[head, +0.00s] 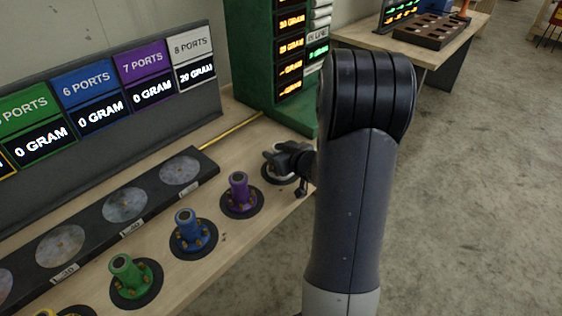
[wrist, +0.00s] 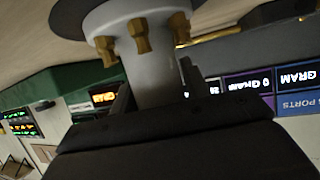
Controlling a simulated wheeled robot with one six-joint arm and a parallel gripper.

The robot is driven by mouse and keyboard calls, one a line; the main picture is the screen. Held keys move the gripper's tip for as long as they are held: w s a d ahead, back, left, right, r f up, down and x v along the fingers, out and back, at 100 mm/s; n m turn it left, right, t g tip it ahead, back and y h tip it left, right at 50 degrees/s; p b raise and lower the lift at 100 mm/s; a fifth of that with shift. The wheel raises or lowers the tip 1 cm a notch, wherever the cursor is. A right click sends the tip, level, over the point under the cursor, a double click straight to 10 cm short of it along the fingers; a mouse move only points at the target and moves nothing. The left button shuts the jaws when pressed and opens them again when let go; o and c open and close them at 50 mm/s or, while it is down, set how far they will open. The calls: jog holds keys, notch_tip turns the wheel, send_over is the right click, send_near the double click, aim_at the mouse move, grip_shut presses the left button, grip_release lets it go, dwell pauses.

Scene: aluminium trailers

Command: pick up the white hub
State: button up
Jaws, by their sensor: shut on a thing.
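The white hub (wrist: 152,62) fills the upper middle of the wrist view, a pale cylinder with brass port fittings and a black round base. My gripper (wrist: 156,88) is shut on its body, one finger on each side. In the head view my gripper (head: 292,160) is at the right end of the row of hubs. It covers most of the white hub there; only part of the white flange (head: 275,178) and dark disc shows low by the table. I cannot tell whether the hub touches the table.
A purple hub (head: 239,190), a blue hub (head: 187,228) and a green hub (head: 127,272) stand to the left on black discs. A black strip with round pads (head: 180,170) lies behind them. A sign panel (head: 193,46) and green cabinet (head: 262,62) stand behind.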

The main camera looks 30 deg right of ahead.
grip_shut()
jog(key=shift+r, duration=0.1)
